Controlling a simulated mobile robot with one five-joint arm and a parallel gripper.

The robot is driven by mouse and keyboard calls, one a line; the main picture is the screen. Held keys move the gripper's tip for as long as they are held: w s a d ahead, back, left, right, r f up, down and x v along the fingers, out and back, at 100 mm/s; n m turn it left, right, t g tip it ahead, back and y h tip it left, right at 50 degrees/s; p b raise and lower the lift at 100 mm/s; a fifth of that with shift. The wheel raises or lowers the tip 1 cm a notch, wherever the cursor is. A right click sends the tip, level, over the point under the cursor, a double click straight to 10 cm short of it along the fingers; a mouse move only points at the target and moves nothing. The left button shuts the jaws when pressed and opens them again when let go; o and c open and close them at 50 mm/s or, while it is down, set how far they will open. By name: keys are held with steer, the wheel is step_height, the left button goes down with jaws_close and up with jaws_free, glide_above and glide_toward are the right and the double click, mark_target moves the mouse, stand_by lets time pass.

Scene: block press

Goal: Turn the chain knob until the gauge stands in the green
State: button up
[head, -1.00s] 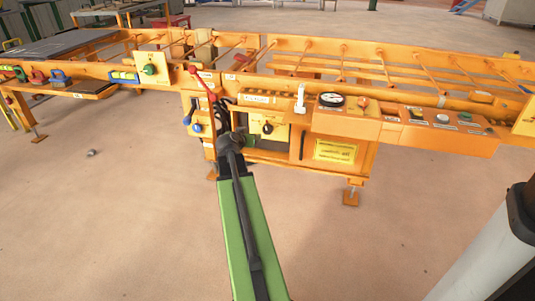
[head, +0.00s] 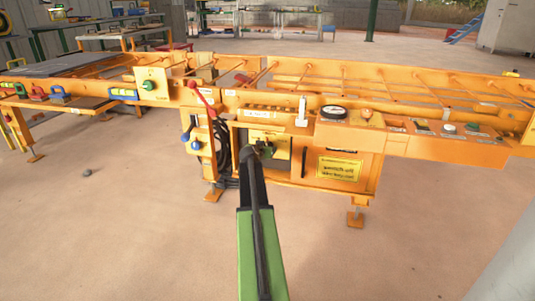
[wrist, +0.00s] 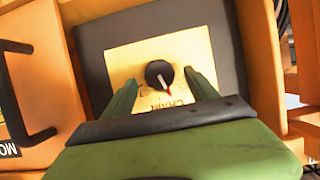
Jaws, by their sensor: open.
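The chain knob (wrist: 159,74) is black with a red pointer mark, on a yellow plate (wrist: 125,58) lettered "CHAIN" in the wrist view. My gripper (wrist: 160,79) is open, its two green fingers on either side of the knob with gaps between. I cannot tell how deep the fingertips reach. In the head view my gripper (head: 265,150) is at the yellow panel and covers the knob. The gauge (head: 334,113) is a round, black-rimmed dial on top of the orange press, right of the panel. Its needle and green zone are too small to read.
A red-knobbed lever (head: 203,98) and blue-knobbed levers (head: 197,145) stand left of the panel. A black handle (wrist: 38,136) is left of the knob plate. A white upright piece (head: 301,112) stands left of the gauge. The floor in front is open.

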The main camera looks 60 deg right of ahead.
steer(key=x, duration=0.3)
steer(key=shift+d+f+b, duration=0.1)
steer(key=shift+d+b, duration=0.05)
steer(key=shift+b, duration=0.15)
